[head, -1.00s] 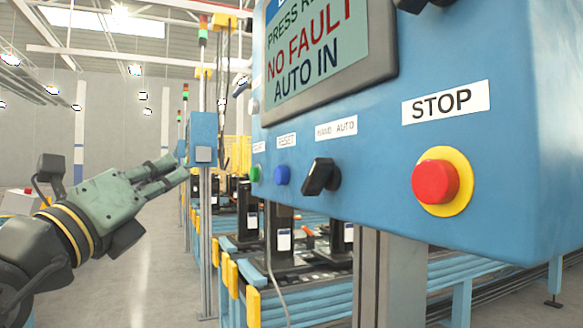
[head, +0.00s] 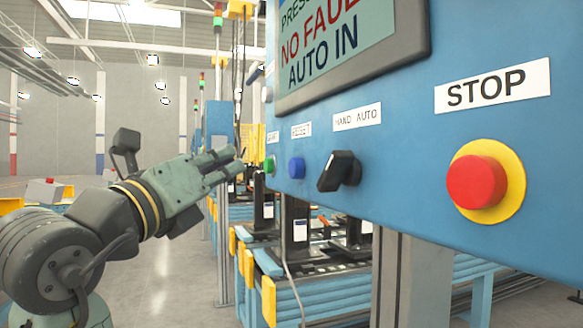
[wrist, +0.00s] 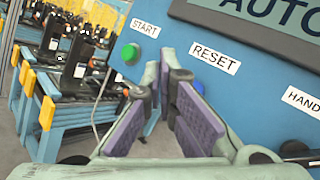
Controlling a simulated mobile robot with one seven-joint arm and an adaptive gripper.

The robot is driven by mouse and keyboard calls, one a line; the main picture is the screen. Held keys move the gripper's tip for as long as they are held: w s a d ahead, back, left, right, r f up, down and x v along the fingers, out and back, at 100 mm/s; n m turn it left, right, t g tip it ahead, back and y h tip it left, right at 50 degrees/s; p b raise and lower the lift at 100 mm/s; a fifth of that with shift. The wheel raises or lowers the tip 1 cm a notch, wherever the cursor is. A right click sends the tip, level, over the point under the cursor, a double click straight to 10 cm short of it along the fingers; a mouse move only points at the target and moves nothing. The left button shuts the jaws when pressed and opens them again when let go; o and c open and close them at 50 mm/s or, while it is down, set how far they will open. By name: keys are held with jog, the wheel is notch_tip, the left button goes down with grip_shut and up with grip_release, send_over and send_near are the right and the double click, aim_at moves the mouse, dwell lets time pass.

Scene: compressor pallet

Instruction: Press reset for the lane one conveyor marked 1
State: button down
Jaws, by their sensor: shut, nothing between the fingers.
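The blue control panel (head: 400,150) fills the right of the head view. Its blue RESET button (head: 296,168) sits under the RESET label (head: 301,130), between the green START button (head: 269,165) and the black HAND/AUTO switch (head: 339,171). My gripper (head: 236,161) is shut and empty, left of the panel and pointing towards it, apart from the buttons in the head view. In the wrist view my gripper (wrist: 166,65) covers most of the RESET button (wrist: 198,87); the START button (wrist: 130,53) shows left of the fingers. I see no lane number on the panel.
The panel screen (head: 345,45) reads NO FAULT and AUTO IN, partly cut off. A red STOP button (head: 476,182) on a yellow ring sits at the right. A blue conveyor (head: 330,290) with black fixtures runs below and behind the panel. The floor (head: 170,280) at left is clear.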

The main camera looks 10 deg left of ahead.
jog(key=shift+w+d, duration=0.55)
jog(key=shift+d, duration=0.25)
jog(key=shift+w+d, duration=0.55)
jog(key=shift+d, duration=0.3)
jog(key=shift+w+d, duration=0.55)
jog(key=shift+d, duration=0.25)
jog(key=shift+w+d, duration=0.1)
jog(key=shift+w+d, duration=0.1)
jog(key=shift+d, duration=0.1)
jog(key=shift+w+d, duration=0.35)
jog(key=shift+d, duration=0.15)
dwell(0.3)
dwell(0.4)
jog(key=shift+s+a+b, duration=0.3)
jog(key=shift+s+a, duration=0.25)
jog(key=shift+a, duration=0.25)
jog(key=s+a, duration=0.2)
jog(key=a, duration=0.2)
jog(key=shift+s+a, duration=0.1)
jog(key=shift+s, duration=0.3)
